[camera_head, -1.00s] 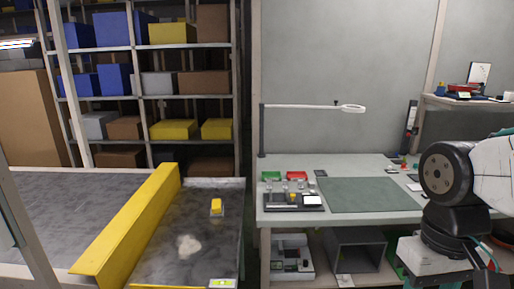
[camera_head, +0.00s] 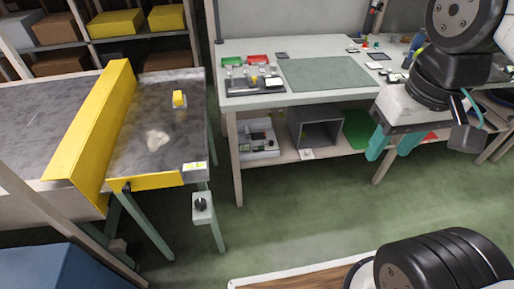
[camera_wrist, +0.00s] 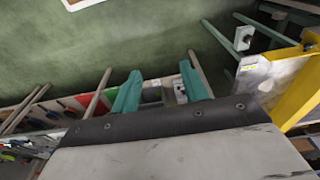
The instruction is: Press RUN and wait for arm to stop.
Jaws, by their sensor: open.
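A grey box with a black knob (camera_head: 202,206) stands on a post by the near right corner of the conveyor; it also shows in the wrist view (camera_wrist: 243,38). A small white panel with a yellow-green label (camera_head: 194,166) sits on the conveyor's near edge; its lettering is too small to read. I cannot tell which part is RUN. A yellow block (camera_head: 179,99) rests on the grey conveyor surface (camera_head: 140,112). My gripper (camera_head: 393,152) is open and empty, in front of the workbench, well to the right of the knob box. Its teal fingers show apart in the wrist view (camera_wrist: 160,80).
A blue box (camera_head: 55,268) is at the lower left. Green floor (camera_head: 290,215) is clear between.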

